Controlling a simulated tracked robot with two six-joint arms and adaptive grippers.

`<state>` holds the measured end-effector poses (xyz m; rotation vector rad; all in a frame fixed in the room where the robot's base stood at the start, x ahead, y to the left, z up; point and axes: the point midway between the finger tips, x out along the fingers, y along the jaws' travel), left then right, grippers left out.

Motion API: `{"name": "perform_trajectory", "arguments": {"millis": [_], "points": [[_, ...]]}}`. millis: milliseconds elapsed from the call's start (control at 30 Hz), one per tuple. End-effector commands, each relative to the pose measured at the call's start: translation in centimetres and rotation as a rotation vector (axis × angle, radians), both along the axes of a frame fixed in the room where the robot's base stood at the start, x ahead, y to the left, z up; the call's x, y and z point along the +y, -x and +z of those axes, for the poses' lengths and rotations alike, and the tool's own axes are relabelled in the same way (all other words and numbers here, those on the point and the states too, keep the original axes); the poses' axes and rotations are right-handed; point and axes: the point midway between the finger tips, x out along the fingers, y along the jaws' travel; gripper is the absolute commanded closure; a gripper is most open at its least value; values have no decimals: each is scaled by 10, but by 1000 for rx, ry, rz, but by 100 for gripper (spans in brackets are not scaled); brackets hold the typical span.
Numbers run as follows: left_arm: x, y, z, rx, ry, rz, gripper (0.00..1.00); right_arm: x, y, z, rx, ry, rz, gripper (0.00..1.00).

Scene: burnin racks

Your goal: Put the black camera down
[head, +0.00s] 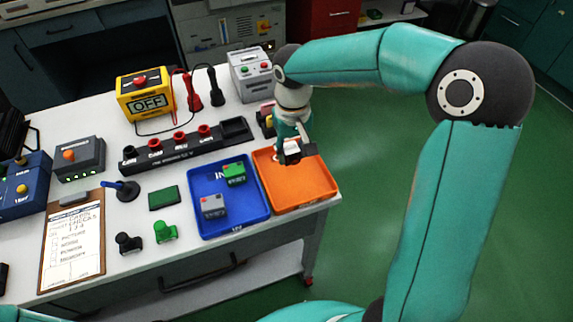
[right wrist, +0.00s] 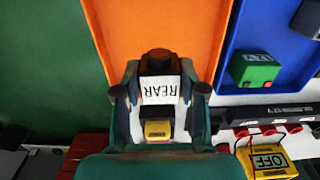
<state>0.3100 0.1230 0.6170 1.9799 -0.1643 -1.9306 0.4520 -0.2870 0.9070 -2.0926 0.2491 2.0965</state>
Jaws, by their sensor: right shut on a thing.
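My right gripper (head: 292,152) is over the back part of the orange tray (head: 315,190). It is shut on a dark block, which I take to be the black camera (right wrist: 160,63). In the right wrist view the block sits between the fingertips (right wrist: 160,92). It has a round black end and a white face that reads REAR, upside down there. The gripper hides much of it in the head view, and I cannot tell whether it touches the tray floor. My left gripper is not in view.
The blue tray (head: 237,219) beside it holds a green block (head: 234,174) and a grey block (head: 213,205). A small black device (head: 127,242) and a green one (head: 165,232) stand on the table to the left. The front of the orange tray is bare.

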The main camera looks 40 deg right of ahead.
Motion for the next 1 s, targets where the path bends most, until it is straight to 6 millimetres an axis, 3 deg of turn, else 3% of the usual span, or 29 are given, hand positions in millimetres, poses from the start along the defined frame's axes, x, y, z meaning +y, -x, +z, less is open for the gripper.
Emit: {"name": "perform_trajectory", "arguments": {"millis": [367, 733, 767, 900, 1000], "points": [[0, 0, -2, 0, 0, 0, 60, 0, 0, -42, 2, 0, 1, 97], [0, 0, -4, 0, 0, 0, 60, 0, 0, -47, -1, 0, 2, 97], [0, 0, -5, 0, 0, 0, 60, 1, 0, -47, -1, 0, 2, 58], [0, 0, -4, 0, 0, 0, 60, 1, 0, -46, 0, 0, 2, 34], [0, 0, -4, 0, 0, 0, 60, 1, 0, -46, 0, 0, 2, 34]]}}
